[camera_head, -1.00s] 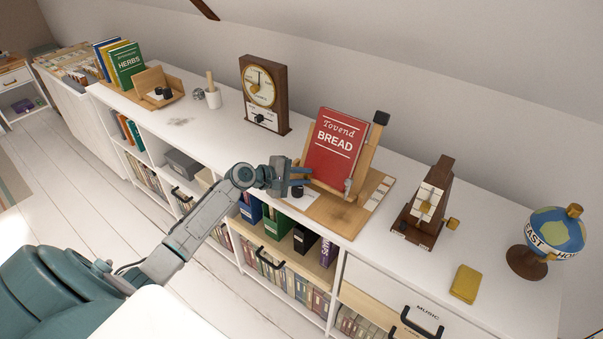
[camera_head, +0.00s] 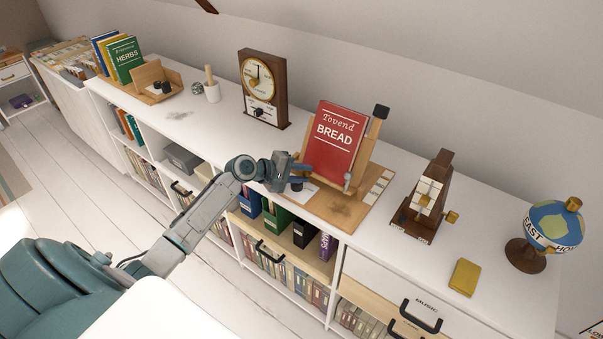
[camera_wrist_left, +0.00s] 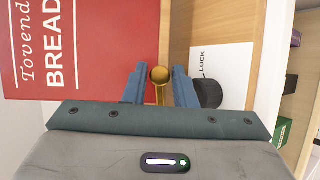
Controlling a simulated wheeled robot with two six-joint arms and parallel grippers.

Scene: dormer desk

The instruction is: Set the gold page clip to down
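The gold page clip (camera_wrist_left: 160,76) shows in the left wrist view as a round gold knob on a thin stem, at the lower edge of the red "Tovend BREAD" book (camera_wrist_left: 80,45). My left gripper (camera_wrist_left: 160,85) is open, with one blue finger on each side of the knob; whether either finger touches it I cannot tell. In the head view the book (camera_head: 335,140) leans on a wooden stand (camera_head: 374,140), and my left gripper (camera_head: 305,173) is at its lower left corner. The gold clip is not clear there. My right gripper is not in view.
A silver clip (camera_head: 347,181) is at the book's lower right. A black knob (camera_wrist_left: 208,93) beside a white "LOCK" label (camera_wrist_left: 225,62) sits close to my left fingers. A clock (camera_head: 262,88) stands left of the stand, a metronome-like wooden device (camera_head: 425,200) to its right.

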